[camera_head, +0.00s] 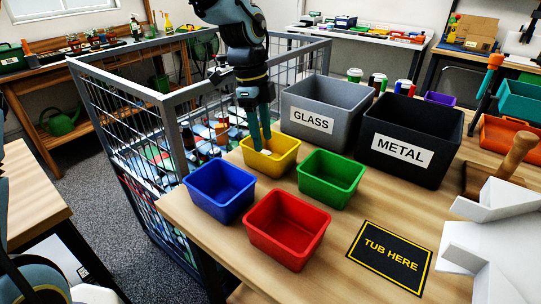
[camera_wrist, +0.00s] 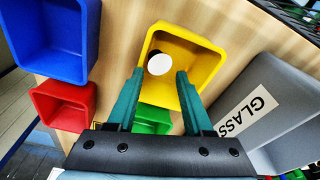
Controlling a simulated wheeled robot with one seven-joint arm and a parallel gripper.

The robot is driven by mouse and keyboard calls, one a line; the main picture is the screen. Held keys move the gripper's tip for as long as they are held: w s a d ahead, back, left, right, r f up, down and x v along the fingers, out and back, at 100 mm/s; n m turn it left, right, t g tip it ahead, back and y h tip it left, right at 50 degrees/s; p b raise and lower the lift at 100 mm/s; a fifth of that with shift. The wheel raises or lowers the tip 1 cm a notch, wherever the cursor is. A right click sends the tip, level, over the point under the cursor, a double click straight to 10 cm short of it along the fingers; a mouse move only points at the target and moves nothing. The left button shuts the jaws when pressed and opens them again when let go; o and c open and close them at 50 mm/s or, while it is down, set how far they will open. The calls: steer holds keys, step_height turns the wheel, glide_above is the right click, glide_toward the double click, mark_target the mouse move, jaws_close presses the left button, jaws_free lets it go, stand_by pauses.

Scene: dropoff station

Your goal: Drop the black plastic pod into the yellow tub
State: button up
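The yellow tub (camera_head: 272,166) stands at the table's left edge, behind the blue and green tubs. My gripper (camera_head: 255,147) points down over it, with its teal fingertips at or just inside the opening. In the wrist view, the fingers (camera_wrist: 160,72) are apart with a gap between them. A round white disc (camera_wrist: 159,64) shows just beyond the fingertips, against the inside of the yellow tub (camera_wrist: 203,58). It is smaller than the finger gap and appears to lie in the tub.
Blue (camera_head: 219,191), red (camera_head: 287,229) and green (camera_head: 331,178) tubs stand close by. The grey GLASS bin (camera_head: 326,108) and black METAL bin (camera_head: 411,138) stand behind to the right. A TUB HERE mat (camera_head: 392,256) lies empty. A wire cage (camera_head: 137,150) borders the table's left side.

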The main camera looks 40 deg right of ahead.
steer(key=shift+o, duration=0.5)
step_height(320, 180, up, 11)
steer(key=w, duration=0.1)
steer(key=shift+w+a+f+b, duration=0.15)
steer(key=shift+w+a+b, duration=0.05)
steer(key=shift+a+b, duration=0.25)
